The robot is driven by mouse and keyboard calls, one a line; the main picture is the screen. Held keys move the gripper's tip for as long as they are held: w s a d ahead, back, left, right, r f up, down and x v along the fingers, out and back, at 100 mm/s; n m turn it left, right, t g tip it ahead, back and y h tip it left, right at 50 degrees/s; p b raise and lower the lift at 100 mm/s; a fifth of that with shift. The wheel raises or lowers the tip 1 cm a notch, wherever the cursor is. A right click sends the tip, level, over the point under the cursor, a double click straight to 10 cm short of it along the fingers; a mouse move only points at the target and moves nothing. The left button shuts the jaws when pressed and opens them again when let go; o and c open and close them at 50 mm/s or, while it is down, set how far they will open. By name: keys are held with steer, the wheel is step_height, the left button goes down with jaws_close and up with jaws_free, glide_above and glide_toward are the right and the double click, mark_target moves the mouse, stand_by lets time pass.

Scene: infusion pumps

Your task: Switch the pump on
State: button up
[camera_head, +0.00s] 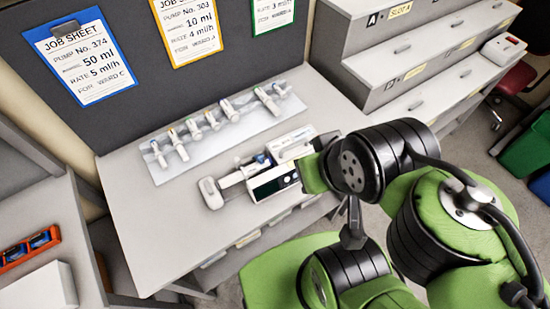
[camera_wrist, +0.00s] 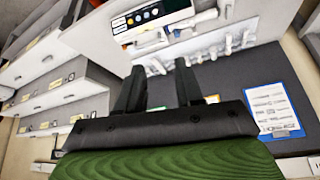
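The pump (camera_head: 272,183) is a white unit with a dark front panel on the grey bench, beside my arm. A white block (camera_head: 210,192) sits at its left end, with a pale bar between. In the wrist view the pump (camera_wrist: 152,14) is at the top, its panel showing a small screen and several round coloured buttons. The screen is too small to read. My gripper (camera_wrist: 159,65) has its two black fingers apart with nothing between them, short of the panel in the picture. In the head view its fingers are hidden behind my wrist.
A pale tray (camera_head: 215,140) with several syringes lies behind the pump. Job sheets (camera_head: 80,58) hang on the dark back board. The bench's front left is clear.

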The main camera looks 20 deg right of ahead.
steer(key=shift+c, duration=0.3)
jaws_close()
stand_by(1.6)
